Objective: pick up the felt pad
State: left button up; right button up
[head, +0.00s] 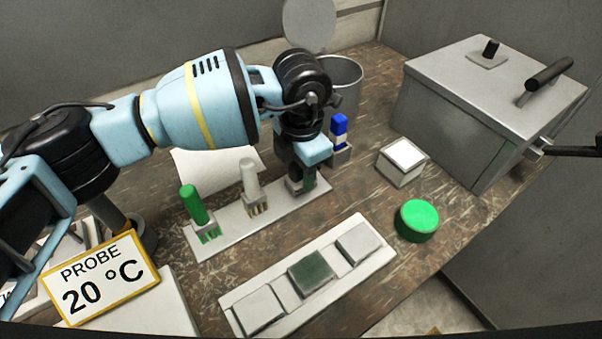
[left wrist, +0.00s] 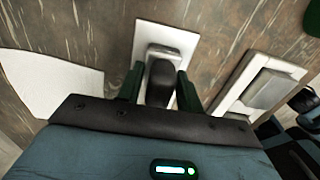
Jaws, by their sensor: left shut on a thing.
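My left gripper (head: 303,180) is shut on a dark upright piece at the right end of a white rack (head: 228,232). In the left wrist view its dark green fingers stand on both sides of this dark, rounded piece (left wrist: 160,84), which is over the rack's pale holder. The fingers hide much of the piece in the head view. A flat green square pad (head: 311,272) lies in the middle of a white tray (head: 345,283), between grey blocks. No label shows which thing is the felt pad. My right gripper is not in view.
A green stick (head: 193,205) and a white stick (head: 249,175) stand in the rack. A blue-topped piece (head: 339,126), a white-topped block (head: 403,157) and a green disc (head: 416,220) are to the right. A grey box (head: 485,100) stands behind. A probe sign (head: 106,279) is front left.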

pick_arm(q)
jog(key=shift+r, duration=0.15)
jog(key=shift+r, duration=0.6)
notch_tip(320, 180, up, 2)
jog(key=shift+r, duration=0.15)
jog(key=s, duration=1)
jog(key=s+d+r, duration=0.1)
jog(key=s, duration=0.5)
jog(key=shift+d+r+b, duration=0.1)
jog(key=shift+b, duration=0.3)
jog(key=o, duration=0.5)
jog(key=shift+c, duration=0.2)
jog(key=c, duration=0.3)
